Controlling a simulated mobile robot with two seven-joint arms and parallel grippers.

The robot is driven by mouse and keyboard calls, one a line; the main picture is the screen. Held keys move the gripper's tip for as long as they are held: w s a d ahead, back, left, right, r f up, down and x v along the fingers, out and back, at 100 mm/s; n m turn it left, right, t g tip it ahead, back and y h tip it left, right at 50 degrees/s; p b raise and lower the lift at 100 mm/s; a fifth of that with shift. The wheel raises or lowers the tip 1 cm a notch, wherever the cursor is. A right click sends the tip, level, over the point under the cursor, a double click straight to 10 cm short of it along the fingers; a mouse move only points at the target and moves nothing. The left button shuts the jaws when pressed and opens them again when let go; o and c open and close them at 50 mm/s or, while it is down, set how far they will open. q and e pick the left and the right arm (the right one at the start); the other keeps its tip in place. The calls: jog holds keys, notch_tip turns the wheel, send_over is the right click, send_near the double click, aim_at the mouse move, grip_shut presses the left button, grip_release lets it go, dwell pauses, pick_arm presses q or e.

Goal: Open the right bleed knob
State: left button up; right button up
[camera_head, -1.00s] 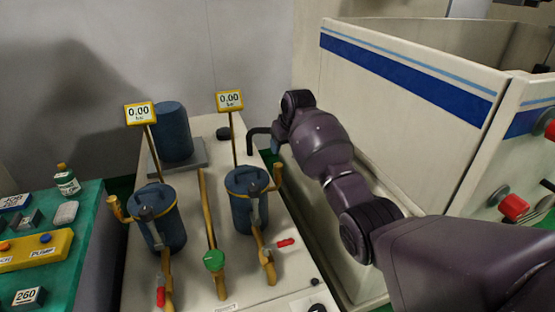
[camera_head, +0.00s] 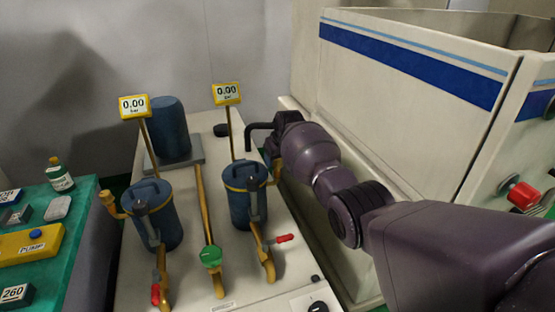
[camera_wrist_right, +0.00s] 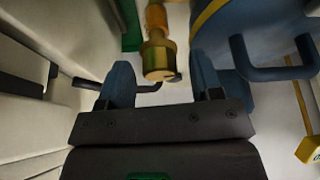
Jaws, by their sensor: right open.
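The right filter canister (camera_head: 238,205) is blue with a yellow band and stands on the pale bench. The right bleed knob (camera_wrist_right: 158,60) is a short brass cylinder on an orange-brass stub beside this canister. In the head view its stub (camera_head: 277,172) shows at the canister's upper right, partly hidden by my right arm. My right gripper (camera_wrist_right: 162,78) is open and empty, with its blue fingers on either side of the knob. The knob appears in the gap between them; contact cannot be told. In the head view the gripper is mostly hidden behind its wrist. My left gripper is out of view.
The left canister (camera_head: 152,222) has a similar brass stub (camera_head: 112,204). Both gauges, left (camera_head: 134,106) and right (camera_head: 226,94), read 0.00. A green knob (camera_head: 210,257) stands between the pipes. A white machine wall (camera_head: 400,120) rises close to my right arm.

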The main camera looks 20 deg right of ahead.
jog(key=shift+c, duration=0.2)
jog(key=c, duration=0.9)
